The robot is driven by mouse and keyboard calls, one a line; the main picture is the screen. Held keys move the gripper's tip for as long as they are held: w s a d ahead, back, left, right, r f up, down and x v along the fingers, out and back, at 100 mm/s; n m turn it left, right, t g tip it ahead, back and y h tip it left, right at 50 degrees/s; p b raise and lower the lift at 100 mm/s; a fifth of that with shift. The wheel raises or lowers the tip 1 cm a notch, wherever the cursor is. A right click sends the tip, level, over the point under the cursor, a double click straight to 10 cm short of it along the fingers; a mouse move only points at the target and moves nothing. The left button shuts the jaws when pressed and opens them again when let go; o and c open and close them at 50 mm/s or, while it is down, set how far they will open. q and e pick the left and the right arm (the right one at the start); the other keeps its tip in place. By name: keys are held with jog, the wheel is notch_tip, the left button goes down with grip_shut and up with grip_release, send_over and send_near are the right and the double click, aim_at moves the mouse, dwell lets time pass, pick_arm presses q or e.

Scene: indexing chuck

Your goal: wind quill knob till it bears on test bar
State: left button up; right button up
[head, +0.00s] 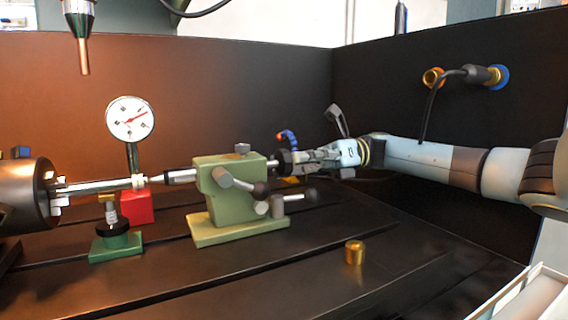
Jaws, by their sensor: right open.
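The green tailstock (230,188) stands on the dark slotted bed, and its quill (180,176) points left. The silver test bar (95,186) runs from the chuck (27,195) toward the quill. Whether the quill tip touches the bar is too small to tell. The dark quill knob (285,161) is at the tailstock's right end, partly covered by my right gripper (293,161). That gripper comes in from the right, open, with its fingers at the knob. I cannot tell whether they touch it. My left gripper is not in view.
A dial gauge (130,119) stands on a red base (137,206) behind the bar. A green stand (115,244) is in front of the bar. Tailstock levers (292,196) stick out below my gripper. A brass cylinder (354,252) sits on the otherwise clear front bed.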

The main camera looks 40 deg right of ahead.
jog(key=v, duration=0.5)
jog(key=shift+s+d, duration=0.1)
jog(key=shift+d, duration=0.1)
dwell(0.4)
